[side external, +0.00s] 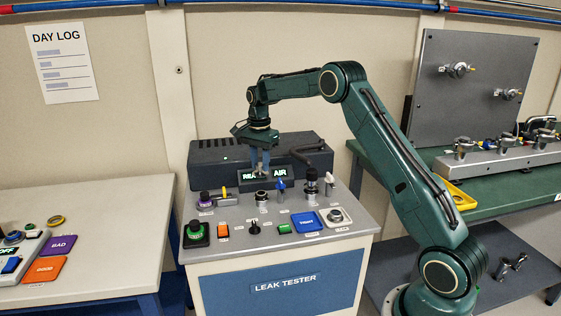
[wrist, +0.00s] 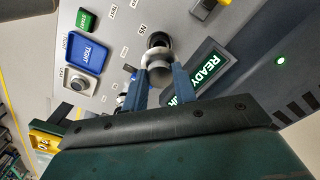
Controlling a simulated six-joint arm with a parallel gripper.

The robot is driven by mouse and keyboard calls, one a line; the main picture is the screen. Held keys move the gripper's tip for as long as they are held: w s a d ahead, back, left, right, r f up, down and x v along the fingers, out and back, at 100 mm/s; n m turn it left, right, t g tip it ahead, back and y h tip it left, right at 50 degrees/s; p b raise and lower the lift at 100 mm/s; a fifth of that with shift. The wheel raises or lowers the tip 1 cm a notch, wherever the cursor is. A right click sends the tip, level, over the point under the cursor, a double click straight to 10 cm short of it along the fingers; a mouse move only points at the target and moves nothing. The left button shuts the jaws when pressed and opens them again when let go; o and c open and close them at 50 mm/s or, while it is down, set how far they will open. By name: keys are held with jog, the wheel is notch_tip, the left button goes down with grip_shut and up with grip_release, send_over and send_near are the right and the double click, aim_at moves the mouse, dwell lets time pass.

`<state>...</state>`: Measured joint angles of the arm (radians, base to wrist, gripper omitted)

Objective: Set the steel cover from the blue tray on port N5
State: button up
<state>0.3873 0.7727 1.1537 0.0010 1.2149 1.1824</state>
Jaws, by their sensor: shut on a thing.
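My gripper (side external: 262,170) is over the leak tester panel, in front of the lit display, fingers pointing down. In the wrist view its two blue fingers (wrist: 160,76) are shut on a pale steel cover (wrist: 160,65). Port N5 (wrist: 157,41), a dark round fitting beside the N5 label, shows just beyond the cover. In the side view, a fitting (side external: 262,199) stands below the fingertips, seemingly with a gap. I cannot tell whether the cover touches the port. A blue square marked TIGHT (side external: 306,222) lies on the panel, with nothing visible on it (wrist: 87,52).
The lit READY/AIR display (side external: 280,173) stands close behind the fingers. A steel piece (side external: 335,215) sits on a white square at the panel's right.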

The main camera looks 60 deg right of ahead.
jog(key=shift+f, duration=2.8)
jog(key=shift+f, duration=0.6)
jog(key=o, duration=1.1)
notch_tip(320, 180, up, 13)
jog(key=shift+f, duration=0.2)
jog(key=shift+r, duration=0.65)
